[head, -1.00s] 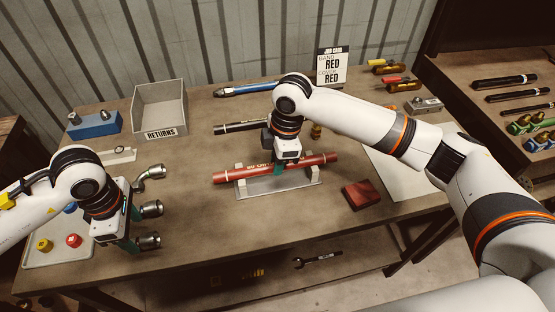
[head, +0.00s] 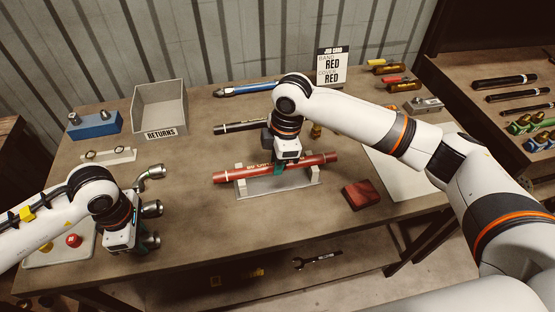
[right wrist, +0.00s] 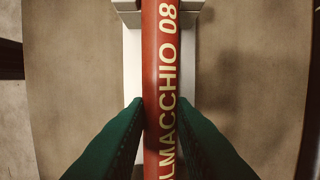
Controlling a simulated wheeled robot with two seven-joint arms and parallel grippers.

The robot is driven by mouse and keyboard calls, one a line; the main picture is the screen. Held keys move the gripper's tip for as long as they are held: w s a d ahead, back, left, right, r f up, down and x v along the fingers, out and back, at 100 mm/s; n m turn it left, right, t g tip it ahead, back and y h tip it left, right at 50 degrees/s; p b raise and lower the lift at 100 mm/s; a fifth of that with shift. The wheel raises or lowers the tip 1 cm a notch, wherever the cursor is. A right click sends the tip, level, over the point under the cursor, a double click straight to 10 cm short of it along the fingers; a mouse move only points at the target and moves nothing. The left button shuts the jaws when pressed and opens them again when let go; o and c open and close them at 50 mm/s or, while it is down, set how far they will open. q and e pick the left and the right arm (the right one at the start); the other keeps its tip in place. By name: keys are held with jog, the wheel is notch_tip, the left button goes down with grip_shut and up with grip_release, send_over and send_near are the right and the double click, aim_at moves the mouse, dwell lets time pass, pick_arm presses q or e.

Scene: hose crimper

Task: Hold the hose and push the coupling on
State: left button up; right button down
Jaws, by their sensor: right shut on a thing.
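The red hose (head: 315,161) lies across a grey cradle (head: 255,187) in the middle of the bench. My right gripper (head: 279,168) is shut on the hose from above, near its middle; the right wrist view shows its green fingers on both sides of the lettered red hose (right wrist: 162,70). Metal couplings stand in a column at the left: a far one (head: 155,171), a middle one (head: 152,209) and a near one (head: 151,241). My left gripper (head: 137,231) is low beside the middle and near couplings. Its fingers are partly hidden, so I cannot tell its opening or any contact.
A grey RETURNS bin (head: 160,108) and a blue block (head: 95,124) stand at the back left. A job card (head: 332,66) reads RED twice. A dark red block (head: 361,194) lies right of the cradle. Bare bench lies between the couplings and the hose.

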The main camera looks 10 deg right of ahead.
aim_at(141, 239)
pick_arm(q)
jog(key=shift+c, duration=0.8)
jog(key=shift+r, duration=3.5)
jog(key=shift+n+y, duration=0.4)
jog(key=shift+y, duration=0.3)
jog(key=w+d+f, duration=0.1)
jog(key=w+d, duration=0.1)
jog(key=w, duration=0.1)
jog(key=w+d+f, duration=0.1)
jog(key=w+d, duration=0.1)
jog(key=w, duration=0.2)
jog(key=w+d+f, duration=0.1)
jog(key=w+d, duration=0.2)
jog(key=w, duration=0.1)
jog(key=shift+f, duration=0.1)
jog(key=shift+w+f+m, duration=0.15)
jog(key=shift+f+m, duration=0.15)
jog(key=shift+m, duration=0.1)
jog(key=shift+d, duration=0.15)
jog(key=shift+d, duration=2.8)
jog(key=shift+d, duration=1.15)
jog(key=shift+d, duration=0.7)
